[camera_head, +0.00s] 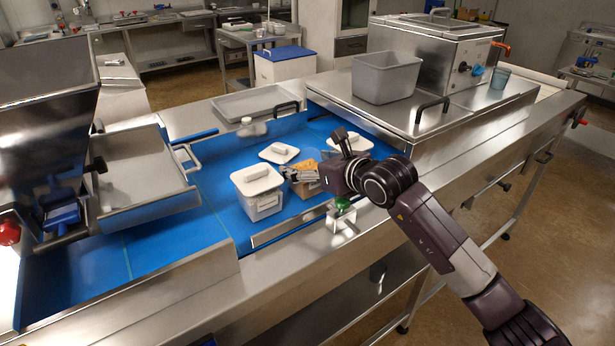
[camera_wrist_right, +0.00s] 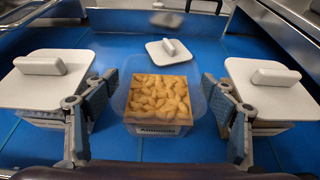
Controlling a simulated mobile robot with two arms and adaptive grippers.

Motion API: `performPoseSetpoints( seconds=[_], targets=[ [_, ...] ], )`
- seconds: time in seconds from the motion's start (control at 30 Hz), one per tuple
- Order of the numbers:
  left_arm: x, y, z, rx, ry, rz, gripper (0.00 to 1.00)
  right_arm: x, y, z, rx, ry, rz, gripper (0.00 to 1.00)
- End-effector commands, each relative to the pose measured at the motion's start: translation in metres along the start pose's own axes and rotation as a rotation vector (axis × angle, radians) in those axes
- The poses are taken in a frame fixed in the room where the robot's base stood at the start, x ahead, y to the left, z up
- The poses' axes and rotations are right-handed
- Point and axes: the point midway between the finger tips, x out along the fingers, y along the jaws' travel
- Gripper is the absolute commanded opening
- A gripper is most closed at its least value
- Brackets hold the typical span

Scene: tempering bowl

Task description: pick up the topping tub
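The open topping tub (camera_wrist_right: 158,128) is clear-walled, full of tan nut-like pieces, with a printed label low on its near side. In the wrist view it sits upright on the blue belt, between the spread fingers of my right gripper (camera_wrist_right: 158,92). A loose white lid (camera_wrist_right: 168,52) lies on the belt behind the tub. My left gripper is not in view.
White-lidded tubs stand close on the left (camera_wrist_right: 42,85) and right (camera_wrist_right: 262,85). A metal rail (camera_head: 290,226) edges the belt (camera_head: 190,238) in front. A small white-capped container (camera_head: 252,128) stands behind. A grey bin (camera_head: 386,78) sits on the steel housing at right.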

Motion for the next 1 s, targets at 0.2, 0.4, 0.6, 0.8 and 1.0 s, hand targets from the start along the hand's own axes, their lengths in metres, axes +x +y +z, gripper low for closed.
performPoseSetpoints(
  seconds=[0.2, 0.4, 0.6, 0.8, 1.0],
  targets=[
    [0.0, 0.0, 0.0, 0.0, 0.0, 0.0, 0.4, 0.0, 0.0, 0.0, 0.0, 0.0, 0.0, 0.5],
    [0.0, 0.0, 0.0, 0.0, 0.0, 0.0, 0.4, 0.0, 0.0, 0.0, 0.0, 0.001, 0.0, 0.29],
    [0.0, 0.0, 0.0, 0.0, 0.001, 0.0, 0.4, -0.001, 0.0, 0.002, 0.0, -0.003, 0.0, 0.29],
    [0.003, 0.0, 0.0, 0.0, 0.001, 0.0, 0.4, -0.004, 0.0, 0.01, -0.001, -0.005, -0.001, 0.29],
    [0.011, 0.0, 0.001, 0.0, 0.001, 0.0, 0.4, -0.015, 0.0, 0.039, -0.004, -0.009, 0.0, 0.29]
  ],
)
